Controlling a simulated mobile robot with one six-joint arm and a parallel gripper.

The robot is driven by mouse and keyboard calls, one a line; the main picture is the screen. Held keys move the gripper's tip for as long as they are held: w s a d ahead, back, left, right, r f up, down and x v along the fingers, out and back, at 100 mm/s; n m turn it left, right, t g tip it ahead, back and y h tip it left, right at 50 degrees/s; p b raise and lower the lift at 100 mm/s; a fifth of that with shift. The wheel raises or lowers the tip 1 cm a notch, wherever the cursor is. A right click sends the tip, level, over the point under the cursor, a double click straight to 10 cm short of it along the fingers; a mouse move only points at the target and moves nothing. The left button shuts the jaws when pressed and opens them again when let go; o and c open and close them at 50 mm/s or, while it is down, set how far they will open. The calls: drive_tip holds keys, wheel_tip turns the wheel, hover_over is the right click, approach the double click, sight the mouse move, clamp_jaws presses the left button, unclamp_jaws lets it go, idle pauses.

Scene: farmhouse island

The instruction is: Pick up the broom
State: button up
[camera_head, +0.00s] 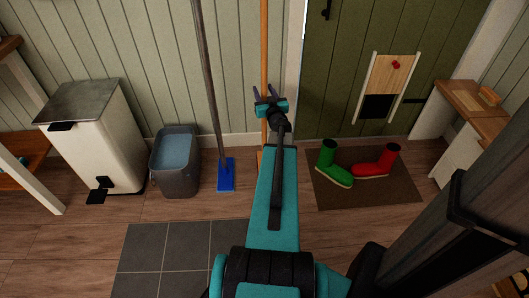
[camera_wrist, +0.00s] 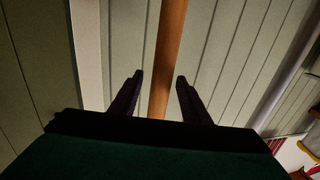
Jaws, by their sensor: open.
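The broom (camera_head: 264,48) has a long orange-brown wooden handle and stands upright against the green plank wall. Its lower end is mostly hidden behind my arm. My gripper (camera_head: 269,94) is open in front of the handle, its fingers pointing toward the wall. In the wrist view the handle (camera_wrist: 168,60) runs between the two fingertips of my gripper (camera_wrist: 159,80), with space on both sides. It looks to be touched by neither finger. The distance from the fingertips to the handle is hard to tell.
A blue-headed mop (camera_head: 226,174) with a grey pole leans left of the broom. A grey bucket (camera_head: 175,165) and a white pedal bin (camera_head: 95,140) stand further left. Green and red boots (camera_head: 335,168) rest on a brown mat (camera_head: 372,196) at right, before a green door (camera_head: 350,30).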

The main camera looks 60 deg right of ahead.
drive_tip(key=shift+x, duration=1.5)
clamp_jaws()
